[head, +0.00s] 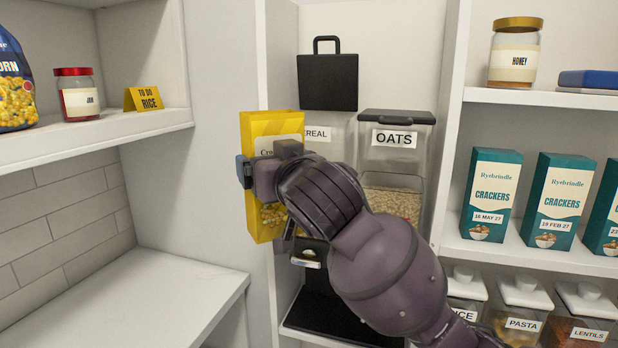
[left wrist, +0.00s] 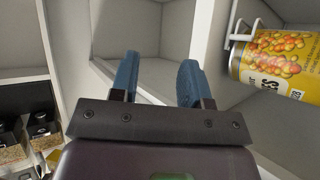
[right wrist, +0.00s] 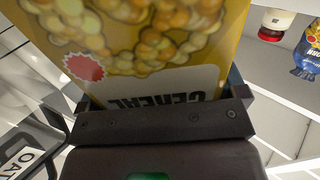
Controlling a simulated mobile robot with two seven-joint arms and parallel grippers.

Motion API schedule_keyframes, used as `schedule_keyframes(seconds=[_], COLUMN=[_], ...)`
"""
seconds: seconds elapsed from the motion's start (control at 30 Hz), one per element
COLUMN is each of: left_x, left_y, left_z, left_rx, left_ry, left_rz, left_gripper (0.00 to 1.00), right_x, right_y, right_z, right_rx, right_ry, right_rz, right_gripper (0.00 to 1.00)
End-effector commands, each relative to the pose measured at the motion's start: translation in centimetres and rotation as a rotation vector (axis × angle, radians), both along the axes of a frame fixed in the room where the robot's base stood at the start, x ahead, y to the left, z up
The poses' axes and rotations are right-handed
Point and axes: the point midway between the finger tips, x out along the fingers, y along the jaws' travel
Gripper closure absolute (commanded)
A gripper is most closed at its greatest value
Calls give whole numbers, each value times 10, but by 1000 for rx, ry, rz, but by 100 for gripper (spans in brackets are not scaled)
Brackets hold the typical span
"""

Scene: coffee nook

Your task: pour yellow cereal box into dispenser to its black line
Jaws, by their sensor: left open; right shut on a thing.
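The yellow cereal box (head: 256,130) is near the centre left of the head view, roughly upright. My right gripper (head: 262,176) is shut on it, and it fills much of the right wrist view (right wrist: 140,55). The dispenser labelled CEREAL (head: 336,127) stands just right of the box. Its black lid (head: 328,82) is tipped up. My right arm and the box hide most of the dispenser's body; its black line and fill level do not show. My left gripper (left wrist: 160,80) is open and empty in the left wrist view, outside the head view.
A dispenser labelled OATS (head: 395,160), its lid down, stands right of the cereal dispenser. Cracker boxes (head: 488,194) and labelled jars fill the right shelves. The lower left counter (head: 160,300) is clear. A yellow printed container (left wrist: 275,62) is right of my left gripper.

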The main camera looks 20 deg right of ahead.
Motion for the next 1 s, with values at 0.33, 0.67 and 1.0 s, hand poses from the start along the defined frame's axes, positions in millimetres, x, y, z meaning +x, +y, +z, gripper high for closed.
schedule_keyframes(seconds=[0.33,0.67,1.0], left_x=[-13,-7,-2], left_y=[2,2,1], left_z=[3,19,35], left_rx=[0,-1,-1], left_ry=[20,8,-6], left_rz=[8,6,4], left_gripper=[57,57,57], right_x=[3,4,6], right_y=[-3,-5,-7], right_z=[14,32,51], right_rx=[139,195,252], right_ry=[118,164,216], right_rz=[-1,-1,0], right_gripper=[38,38,38])
